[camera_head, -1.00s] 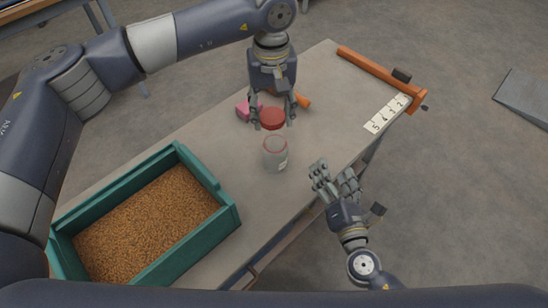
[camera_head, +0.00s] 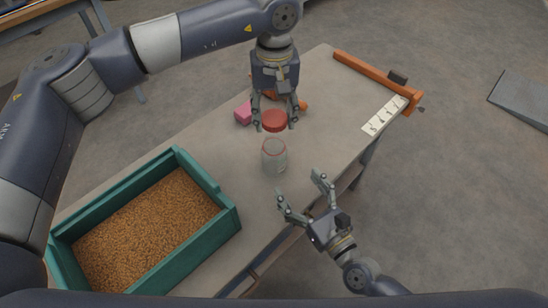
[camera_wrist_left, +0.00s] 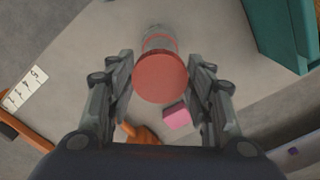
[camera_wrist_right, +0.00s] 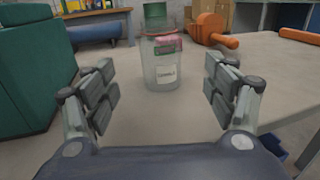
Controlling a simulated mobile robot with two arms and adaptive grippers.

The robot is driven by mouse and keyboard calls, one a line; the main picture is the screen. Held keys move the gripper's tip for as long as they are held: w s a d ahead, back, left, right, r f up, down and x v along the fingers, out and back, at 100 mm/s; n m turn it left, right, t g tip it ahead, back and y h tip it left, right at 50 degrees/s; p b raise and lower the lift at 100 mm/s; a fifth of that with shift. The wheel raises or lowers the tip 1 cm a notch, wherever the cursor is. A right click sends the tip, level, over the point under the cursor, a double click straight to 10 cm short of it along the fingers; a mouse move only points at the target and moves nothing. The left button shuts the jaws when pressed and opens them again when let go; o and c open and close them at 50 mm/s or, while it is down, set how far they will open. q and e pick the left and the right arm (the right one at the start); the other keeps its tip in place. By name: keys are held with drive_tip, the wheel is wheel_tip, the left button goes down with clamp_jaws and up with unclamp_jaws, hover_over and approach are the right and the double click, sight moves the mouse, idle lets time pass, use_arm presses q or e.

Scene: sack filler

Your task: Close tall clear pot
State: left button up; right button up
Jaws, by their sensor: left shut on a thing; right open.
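The clear pot (camera_head: 274,158) stands upright on the table with its mouth uncovered. It also shows in the right wrist view (camera_wrist_right: 163,65), with a white label on its front. The red lid (camera_head: 274,121) is held level by my left gripper (camera_head: 274,122), just behind the pot in the head view. In the left wrist view the lid (camera_wrist_left: 160,78) sits between the fingers and partly hides the pot (camera_wrist_left: 158,38). My right gripper (camera_head: 301,203) is open and empty, in front of the pot and to its right, with its fingers towards it.
A green trough (camera_head: 228,215) of grain stands at the table's left. A pink block (camera_head: 243,112) and an orange tool (camera_head: 303,105) lie behind the lid. An orange bar (camera_head: 370,75) and a numbered strip (camera_head: 385,116) lie at the far right end. The table's right part is clear.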

sight(280, 162)
drive_tip(key=x, duration=1.1)
drive_tip(key=shift+w+a, duration=0.15)
drive_tip(key=shift+w, duration=0.15)
drive_tip(key=c, duration=1.6)
use_arm(q)
drive_tip(key=shift+f, duration=2.5)
